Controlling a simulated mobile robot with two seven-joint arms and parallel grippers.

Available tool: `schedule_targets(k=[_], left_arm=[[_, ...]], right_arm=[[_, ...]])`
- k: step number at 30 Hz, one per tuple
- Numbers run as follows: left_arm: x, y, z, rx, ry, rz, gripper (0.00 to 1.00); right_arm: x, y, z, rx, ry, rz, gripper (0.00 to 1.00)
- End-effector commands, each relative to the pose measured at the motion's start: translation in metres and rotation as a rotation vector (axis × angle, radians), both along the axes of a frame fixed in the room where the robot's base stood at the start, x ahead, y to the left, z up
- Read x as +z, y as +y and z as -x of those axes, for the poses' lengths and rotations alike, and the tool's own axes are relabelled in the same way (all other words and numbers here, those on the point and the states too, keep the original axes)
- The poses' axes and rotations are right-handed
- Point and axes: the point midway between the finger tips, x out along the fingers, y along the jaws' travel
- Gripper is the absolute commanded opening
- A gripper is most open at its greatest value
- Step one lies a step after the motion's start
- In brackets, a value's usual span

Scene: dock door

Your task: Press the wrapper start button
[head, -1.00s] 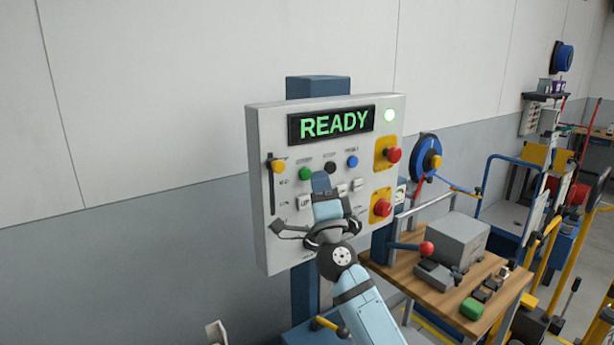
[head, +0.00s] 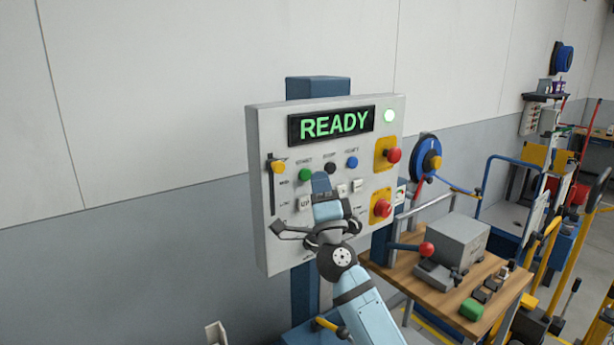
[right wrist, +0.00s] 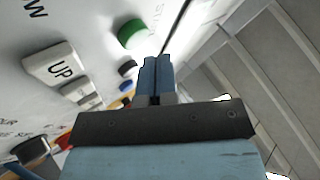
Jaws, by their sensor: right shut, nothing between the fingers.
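The green start button (head: 305,174), labelled START, sits on the light grey control panel (head: 262,225), in the row below the READY display (head: 335,123). It also shows in the right wrist view (right wrist: 131,33), just beyond and left of my fingertips. My right gripper (head: 320,180) is shut and empty, in front of the panel, its tips beside and slightly below the green button in the picture. In the right wrist view the closed fingers (right wrist: 155,66) point toward the panel with a visible gap to the green button. My left gripper is not in view.
Close by are a black button (head: 330,168), a blue button (head: 352,161), a yellow slider knob (head: 278,167) and a white UP button (head: 305,203). A wooden table (head: 440,300) stands right of the panel.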

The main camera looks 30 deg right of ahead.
Motion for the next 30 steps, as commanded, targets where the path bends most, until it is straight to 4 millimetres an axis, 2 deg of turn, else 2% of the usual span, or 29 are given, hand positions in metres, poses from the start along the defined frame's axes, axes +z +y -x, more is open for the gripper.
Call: schedule_targets(k=[23, 30], left_arm=[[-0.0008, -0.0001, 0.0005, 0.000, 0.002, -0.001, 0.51], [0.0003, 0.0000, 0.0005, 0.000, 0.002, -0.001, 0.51]], right_arm=[[0.0001, 0.0000, -0.0005, 0.000, 0.000, 0.000, 0.00], [-0.0001, 0.0005, -0.0079, 0.000, 0.001, 0.000, 0.00]])
